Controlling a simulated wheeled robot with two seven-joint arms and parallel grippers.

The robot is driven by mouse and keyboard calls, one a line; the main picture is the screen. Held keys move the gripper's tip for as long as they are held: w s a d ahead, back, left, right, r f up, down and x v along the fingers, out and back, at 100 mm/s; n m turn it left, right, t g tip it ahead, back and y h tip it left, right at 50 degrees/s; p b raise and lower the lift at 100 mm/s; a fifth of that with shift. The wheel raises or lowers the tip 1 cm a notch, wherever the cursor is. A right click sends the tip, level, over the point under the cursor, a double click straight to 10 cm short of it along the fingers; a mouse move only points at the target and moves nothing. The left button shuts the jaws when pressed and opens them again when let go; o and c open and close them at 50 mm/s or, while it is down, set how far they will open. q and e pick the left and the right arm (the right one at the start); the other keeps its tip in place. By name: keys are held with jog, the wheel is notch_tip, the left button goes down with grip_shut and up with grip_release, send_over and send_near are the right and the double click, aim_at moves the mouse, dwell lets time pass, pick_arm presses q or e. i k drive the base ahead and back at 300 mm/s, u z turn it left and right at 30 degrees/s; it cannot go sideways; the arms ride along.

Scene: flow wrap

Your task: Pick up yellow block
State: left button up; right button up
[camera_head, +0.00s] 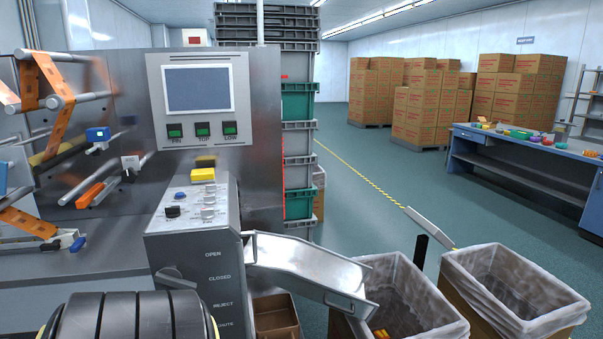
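A small yellow block (203,174) sits at the back of the sloped grey control panel, in front of the machine's upright steel face. A dark patch with a yellowish tint shows on the steel just above it, like a reflection. Neither of my grippers is in view.
The control panel (190,213) carries several knobs. A screen box (198,98) hangs above it. A metal chute (310,265) slopes right into a lined bin (403,290); a second lined bin (515,290) stands beside it. A blue workbench (520,143) holds small coloured items.

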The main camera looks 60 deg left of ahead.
aim_at(206, 175)
jog(key=z, duration=0.7)
jog(key=k, duration=1.6)
jog(key=u, duration=1.85)
